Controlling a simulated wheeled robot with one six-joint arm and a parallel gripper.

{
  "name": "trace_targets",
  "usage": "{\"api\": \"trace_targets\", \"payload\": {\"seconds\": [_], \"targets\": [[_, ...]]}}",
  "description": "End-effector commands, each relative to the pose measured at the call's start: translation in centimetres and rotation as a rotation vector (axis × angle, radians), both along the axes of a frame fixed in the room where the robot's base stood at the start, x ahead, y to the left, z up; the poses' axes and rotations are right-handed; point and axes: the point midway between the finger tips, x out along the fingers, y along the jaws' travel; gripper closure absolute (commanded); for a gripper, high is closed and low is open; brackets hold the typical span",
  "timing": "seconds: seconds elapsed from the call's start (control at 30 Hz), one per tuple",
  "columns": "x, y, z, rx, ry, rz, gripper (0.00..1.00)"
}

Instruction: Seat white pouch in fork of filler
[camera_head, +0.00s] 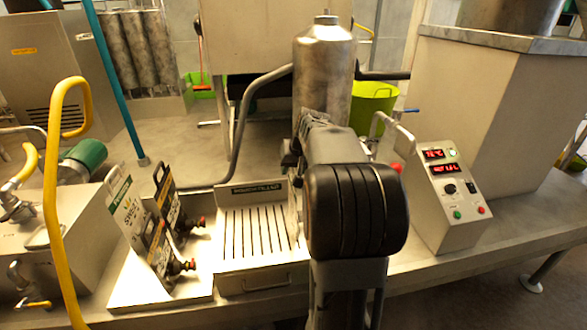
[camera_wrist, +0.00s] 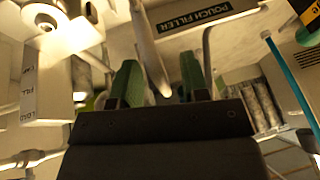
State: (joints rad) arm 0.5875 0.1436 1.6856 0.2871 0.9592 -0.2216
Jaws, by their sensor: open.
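In the head view, a white-faced pouch (camera_head: 123,207) with green and dark print stands tilted in the bright tray at left. Two darker pouches (camera_head: 166,199) with black and red spouts stand close beside it. The filler's slatted drip tray (camera_head: 258,232) is right of them, with a dark label strip (camera_head: 259,187) behind it. My arm hides most of the filler and my gripper there. In the wrist view, my gripper (camera_wrist: 160,84) is open, its two green fingers apart with no pouch between them. A pale metal tube (camera_wrist: 148,45) shows beyond the fingers, near the "POUCH FILLER" sign (camera_wrist: 207,16). The fork is not clearly seen.
A control box (camera_head: 447,195) with red displays stands right of my arm. A yellow hose (camera_head: 52,190) rises at left. A steel cylinder (camera_head: 324,75) stands behind my arm. In the wrist view, a lettered plate (camera_wrist: 28,90) is at left and a teal pole (camera_wrist: 288,75) at right.

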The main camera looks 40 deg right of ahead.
Motion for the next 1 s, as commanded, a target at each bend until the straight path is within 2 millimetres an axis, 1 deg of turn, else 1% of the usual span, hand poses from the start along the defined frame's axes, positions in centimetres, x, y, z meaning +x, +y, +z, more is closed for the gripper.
{"api": "trace_targets", "payload": {"seconds": [0.13, 0.27, 0.7, 0.9, 1.0], "targets": [[-0.1, 0.0, 0.2, 0.000, -0.001, 0.000, 0.59], [-0.6, -0.1, 1.4, -0.002, -0.002, -0.001, 0.59], [-4.3, 0.0, 9.2, -0.001, -0.003, -0.001, 0.59], [-5.4, 0.0, 11.5, -0.001, -0.001, -0.002, 0.59], [-5.7, 0.0, 12.1, 0.000, 0.000, 0.000, 0.59]]}}
